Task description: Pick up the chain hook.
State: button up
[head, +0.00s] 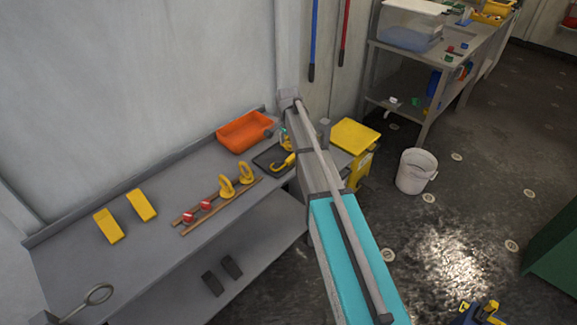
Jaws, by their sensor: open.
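A yellow hook-shaped piece (283,162), which looks like the chain hook, lies on a dark flat tray (263,160) near the right end of the grey bench. My arm passes close by on the right in the picture and hides part of that bench end. I do not make out my gripper in this view. A blue and yellow object (480,313) is cut off by the bottom edge at right; I cannot tell what it is.
A yellow bin (354,138) and white bucket (415,172) stand on the floor.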

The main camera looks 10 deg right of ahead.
aim_at(288, 159)
jog(key=shift+f+b, duration=1.25)
jog(key=shift+f, duration=0.25)
jog(key=shift+s+f+b, duration=0.15)
jog(key=shift+f+b, duration=2.45)
grip_shut()
